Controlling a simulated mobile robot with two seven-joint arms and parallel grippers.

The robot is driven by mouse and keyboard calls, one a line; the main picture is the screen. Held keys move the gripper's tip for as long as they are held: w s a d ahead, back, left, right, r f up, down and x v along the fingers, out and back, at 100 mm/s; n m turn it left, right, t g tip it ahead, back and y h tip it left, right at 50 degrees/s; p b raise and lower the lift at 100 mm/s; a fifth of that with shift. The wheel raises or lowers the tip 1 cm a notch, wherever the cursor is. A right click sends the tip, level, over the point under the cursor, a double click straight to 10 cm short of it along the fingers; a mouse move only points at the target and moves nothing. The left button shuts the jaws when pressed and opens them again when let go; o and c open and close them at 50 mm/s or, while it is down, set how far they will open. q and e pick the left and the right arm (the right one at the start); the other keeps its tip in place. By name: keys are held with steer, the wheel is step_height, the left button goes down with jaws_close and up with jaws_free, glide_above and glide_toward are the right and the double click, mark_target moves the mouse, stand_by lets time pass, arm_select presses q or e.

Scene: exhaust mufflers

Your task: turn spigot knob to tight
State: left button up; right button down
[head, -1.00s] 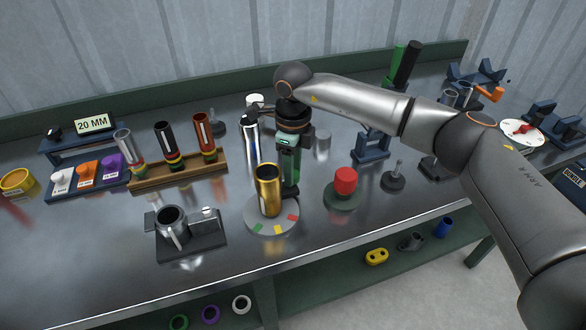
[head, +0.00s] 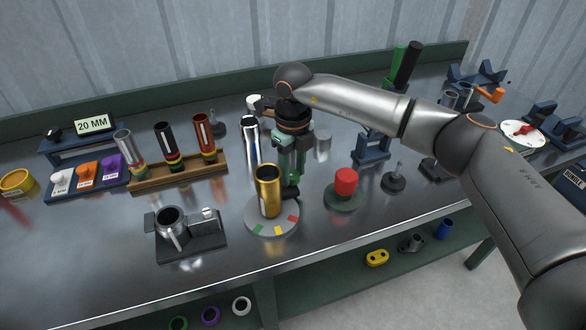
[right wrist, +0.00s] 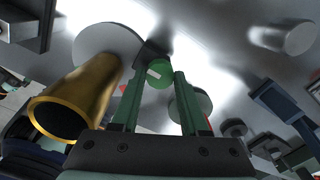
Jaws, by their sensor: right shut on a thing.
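My right gripper (head: 291,178) points down just behind and right of the cylinder. In the right wrist view a green round knob (right wrist: 158,73) with a white mark lies between the fingertips of my right gripper (right wrist: 157,78), which is shut on it. A dark piece (head: 291,192) shows below the fingers; the knob itself is mostly hidden in the head view. My left gripper is not in view.
A red button (head: 345,180) on a green base stands to the right. A chrome cylinder (head: 250,140) stands close behind left. A dark fixture (head: 190,235) with a metal cup sits front left. A wooden rack (head: 178,172) with tubes is farther left.

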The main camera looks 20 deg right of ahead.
mark_target(293, 175)
steer(key=shift+r, duration=0.1)
steer(key=shift+c, duration=2)
jaws_free()
step_height(293, 175, up, 12)
steer(key=shift+r+b, duration=0.2)
steer(key=shift+b, duration=0.25)
